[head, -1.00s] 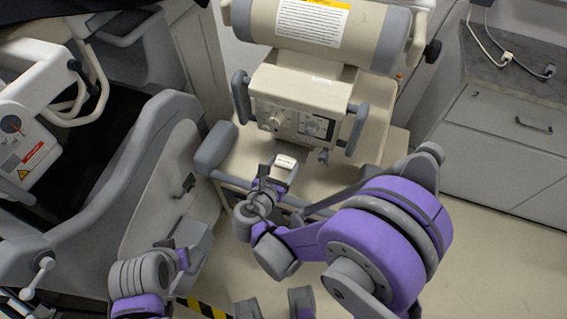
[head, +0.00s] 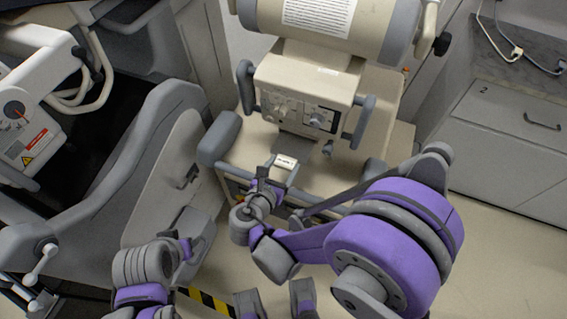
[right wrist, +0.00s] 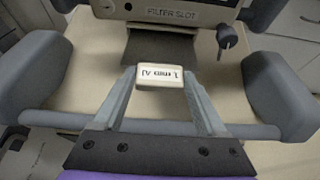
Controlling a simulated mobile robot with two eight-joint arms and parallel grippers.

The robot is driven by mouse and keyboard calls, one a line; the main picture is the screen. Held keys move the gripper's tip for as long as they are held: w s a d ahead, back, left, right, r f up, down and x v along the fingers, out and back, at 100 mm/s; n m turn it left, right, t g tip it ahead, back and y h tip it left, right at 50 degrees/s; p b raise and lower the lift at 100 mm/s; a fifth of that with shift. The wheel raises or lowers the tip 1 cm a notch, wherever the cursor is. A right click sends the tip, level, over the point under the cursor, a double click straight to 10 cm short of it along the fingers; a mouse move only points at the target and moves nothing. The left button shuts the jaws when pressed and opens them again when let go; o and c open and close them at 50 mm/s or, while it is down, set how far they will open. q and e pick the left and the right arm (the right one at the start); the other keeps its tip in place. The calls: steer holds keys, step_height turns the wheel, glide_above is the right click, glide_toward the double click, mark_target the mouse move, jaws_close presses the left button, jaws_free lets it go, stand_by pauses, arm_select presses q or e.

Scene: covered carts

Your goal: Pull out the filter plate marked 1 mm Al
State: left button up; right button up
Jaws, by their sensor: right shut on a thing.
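The filter plate is a dark flat plate (right wrist: 160,48) with a pale tab (right wrist: 160,77) printed "1 mm Al", upside down in the right wrist view. The plate reaches from the tab to under the panel marked FILTER SLOT (right wrist: 172,14); its far end is hidden. In the head view the pale tab (head: 286,161) sits in front of the beige machine's control box (head: 312,92). My right gripper (right wrist: 160,80) is shut on the tab, one finger at each side. My left gripper (head: 186,246) is at the lower left, away from the plate; its jaws are unclear.
Grey padded bumpers (right wrist: 280,95) flank the plate, and a grey bar crosses below. A dark knob (right wrist: 227,37) hangs right of the slot. A grey-sided cart (head: 165,185) stands at the left, drawers (head: 520,135) at the right.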

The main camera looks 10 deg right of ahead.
steer(key=shift+s+a, duration=0.8)
steer(key=shift+s, duration=0.35)
steer(key=shift+s+a+b, duration=0.1)
steer(key=shift+s+b, duration=0.1)
steer(key=shift+b, duration=0.1)
steer(key=shift+w, duration=0.1)
